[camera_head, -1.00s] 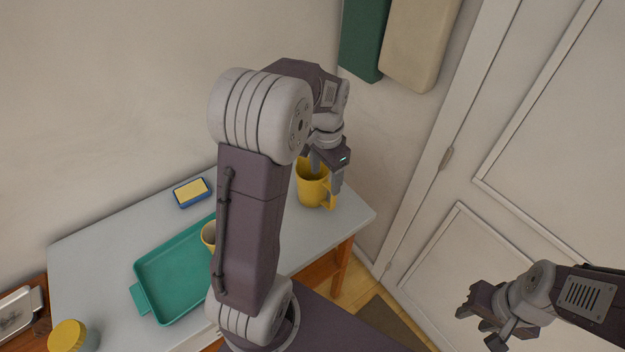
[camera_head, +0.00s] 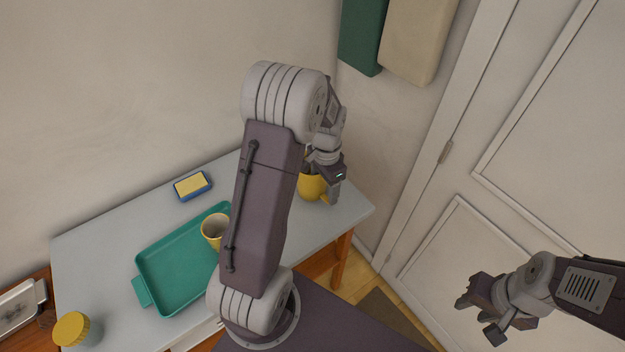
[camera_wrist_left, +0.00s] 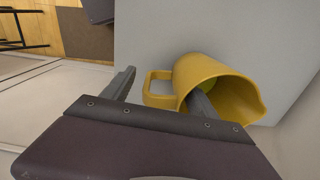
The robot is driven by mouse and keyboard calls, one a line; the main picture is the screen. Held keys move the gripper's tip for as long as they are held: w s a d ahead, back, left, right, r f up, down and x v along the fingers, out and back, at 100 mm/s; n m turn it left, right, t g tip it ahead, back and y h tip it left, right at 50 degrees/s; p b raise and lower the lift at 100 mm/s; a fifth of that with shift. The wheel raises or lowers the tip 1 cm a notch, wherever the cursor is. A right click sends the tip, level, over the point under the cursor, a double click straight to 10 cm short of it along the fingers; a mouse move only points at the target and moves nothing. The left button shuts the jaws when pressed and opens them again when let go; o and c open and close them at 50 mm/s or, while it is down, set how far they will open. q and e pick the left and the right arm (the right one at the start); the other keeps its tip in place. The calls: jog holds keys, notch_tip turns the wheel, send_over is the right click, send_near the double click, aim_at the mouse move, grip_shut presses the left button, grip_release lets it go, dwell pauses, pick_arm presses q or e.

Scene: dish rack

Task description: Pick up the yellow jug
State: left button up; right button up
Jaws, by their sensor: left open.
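The yellow jug (camera_head: 312,189) stands upright near the right end of the grey table, partly hidden by my left arm. In the left wrist view the jug (camera_wrist_left: 228,87) shows its open mouth and its handle (camera_wrist_left: 155,88). My left gripper (camera_head: 325,188) is open at the jug. In the wrist view one finger of the left gripper (camera_wrist_left: 166,84) reaches into the mouth, and the other is outside, past the handle. A yellow-green patch shows inside the jug. My right gripper (camera_head: 478,318) is open and empty, away from the table at the right.
A teal tray (camera_head: 160,262) with a yellow cup (camera_head: 214,229) lies left of my left arm. A blue-and-yellow sponge (camera_head: 192,186) lies behind the tray. A yellow-lidded jar (camera_head: 72,329) stands at the front left. A wall and a door (camera_head: 550,150) bound the space behind and right.

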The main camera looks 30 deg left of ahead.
pick_arm(q)
grip_shut()
jog(key=shift+r, duration=0.1)
jog(key=s+d+r+p, duration=0.2)
jog(key=s+d+r, duration=0.2)
jog(key=r, duration=0.4)
jog(key=s+d+r+p, duration=0.2)
jog(key=s+d+r, duration=0.2)
jog(key=r, duration=0.4)
jog(key=shift+s+r, duration=0.15)
jog(key=shift+r, duration=0.25)
jog(key=shift+d, duration=0.1)
jog(key=shift+p, duration=0.3)
